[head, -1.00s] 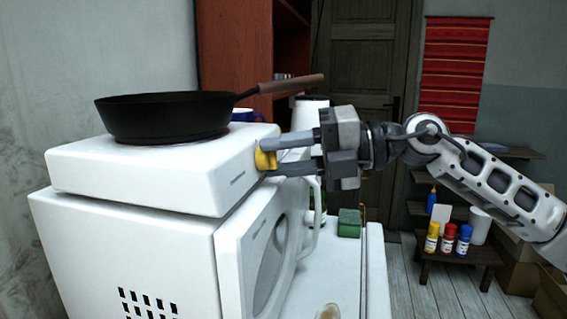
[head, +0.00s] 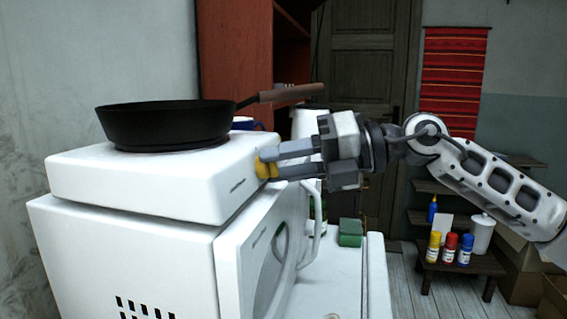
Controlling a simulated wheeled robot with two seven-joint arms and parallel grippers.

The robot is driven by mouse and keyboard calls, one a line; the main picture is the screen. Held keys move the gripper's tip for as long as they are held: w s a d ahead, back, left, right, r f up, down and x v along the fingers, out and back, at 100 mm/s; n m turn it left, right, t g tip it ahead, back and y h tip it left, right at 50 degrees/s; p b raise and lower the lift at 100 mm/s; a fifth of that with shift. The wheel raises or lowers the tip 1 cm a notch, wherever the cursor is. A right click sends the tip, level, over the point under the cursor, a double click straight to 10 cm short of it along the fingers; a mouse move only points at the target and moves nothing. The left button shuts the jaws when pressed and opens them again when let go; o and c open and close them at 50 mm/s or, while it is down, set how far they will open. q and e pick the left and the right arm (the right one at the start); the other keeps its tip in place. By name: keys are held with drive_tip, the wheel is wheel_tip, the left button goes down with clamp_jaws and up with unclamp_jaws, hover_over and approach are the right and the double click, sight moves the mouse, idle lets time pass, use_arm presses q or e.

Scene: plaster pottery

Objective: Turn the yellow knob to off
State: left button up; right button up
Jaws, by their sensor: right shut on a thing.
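The yellow knob (head: 264,166) is on the right-hand face of a white hot plate (head: 120,172). My right gripper (head: 274,163) reaches in from the right, and its two fingers are shut on the knob, one above and one below. The fingers hide part of the knob, and I cannot read its setting. The gripper looks slightly rolled. A black frying pan (head: 165,126) with a brown handle sits on top of the hot plate. My left gripper is not in view.
The hot plate stands on a white microwave (head: 125,255) with its door (head: 262,240) on the right. A blue mug (head: 243,124) and a white container (head: 308,122) are behind. A green block (head: 350,233) lies on the white surface below my gripper. Paint bottles (head: 449,246) stand on a low shelf.

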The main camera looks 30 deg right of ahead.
drive_tip(key=o, duration=0.9)
drive_tip(key=shift+o, duration=0.2)
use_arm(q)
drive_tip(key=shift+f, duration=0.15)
use_arm(e)
drive_tip(key=shift+d, duration=0.1)
use_arm(q)
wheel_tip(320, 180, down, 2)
drive_tip(key=b, duration=0.6)
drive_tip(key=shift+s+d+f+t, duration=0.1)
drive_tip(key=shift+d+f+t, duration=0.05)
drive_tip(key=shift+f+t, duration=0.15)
use_arm(e)
drive_tip(key=v, duration=1.6)
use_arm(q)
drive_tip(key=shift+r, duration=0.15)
use_arm(e)
drive_tip(key=shift+w, duration=0.15)
